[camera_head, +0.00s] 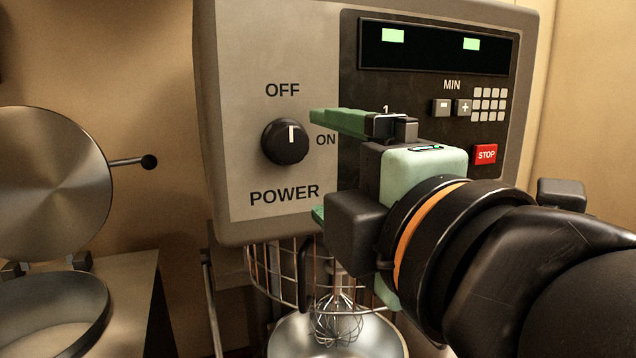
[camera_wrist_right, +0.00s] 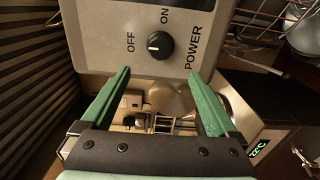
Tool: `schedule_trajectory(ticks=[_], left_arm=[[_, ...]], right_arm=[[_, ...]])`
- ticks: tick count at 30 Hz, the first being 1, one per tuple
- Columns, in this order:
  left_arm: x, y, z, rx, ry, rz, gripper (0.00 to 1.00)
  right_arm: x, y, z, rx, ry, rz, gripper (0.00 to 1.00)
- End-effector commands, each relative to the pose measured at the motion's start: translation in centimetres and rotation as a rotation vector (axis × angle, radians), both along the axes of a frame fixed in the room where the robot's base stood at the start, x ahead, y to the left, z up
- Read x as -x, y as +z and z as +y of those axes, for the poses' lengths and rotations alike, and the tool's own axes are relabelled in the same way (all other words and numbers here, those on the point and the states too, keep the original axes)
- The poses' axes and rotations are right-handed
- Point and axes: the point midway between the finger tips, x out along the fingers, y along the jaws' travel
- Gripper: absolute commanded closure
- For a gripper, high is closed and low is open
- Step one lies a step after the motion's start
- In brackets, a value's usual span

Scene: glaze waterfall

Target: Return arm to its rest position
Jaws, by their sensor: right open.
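My right gripper (camera_head: 314,165) comes in from the right in the head view, in front of the grey mixer panel (camera_head: 236,90). Its two green fingers are apart with nothing between them. The fingers also show spread in the right wrist view (camera_wrist_right: 162,85). The black power knob (camera_head: 285,142) is just left of the fingertips in the head view. My left gripper is in neither view.
A whisk (camera_head: 338,318) hangs in a steel bowl (camera_head: 290,338) behind a wire guard, below the panel. A round metal lid (camera_head: 48,185) with a black-tipped handle stands open at left. A red STOP button (camera_head: 485,154) is beside my right arm in the head view.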

Motion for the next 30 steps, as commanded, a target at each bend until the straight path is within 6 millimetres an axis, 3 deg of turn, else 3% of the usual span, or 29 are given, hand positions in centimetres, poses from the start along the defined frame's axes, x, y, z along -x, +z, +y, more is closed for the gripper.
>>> schedule_trajectory(ticks=[12,17,23,30], left_arm=[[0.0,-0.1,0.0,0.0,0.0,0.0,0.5],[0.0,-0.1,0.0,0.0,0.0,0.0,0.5],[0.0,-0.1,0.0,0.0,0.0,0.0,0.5],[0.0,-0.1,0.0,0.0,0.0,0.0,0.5]], right_arm=[[0.5,0.0,-0.2,-0.002,-0.001,0.002,0.06],[-0.5,-1.6,-0.3,-0.048,0.008,0.063,0.06],[-3.4,-7.2,-0.9,-0.222,0.019,0.261,0.06],[-6.0,-15.5,-2.5,-0.46,-0.036,0.513,0.06]])
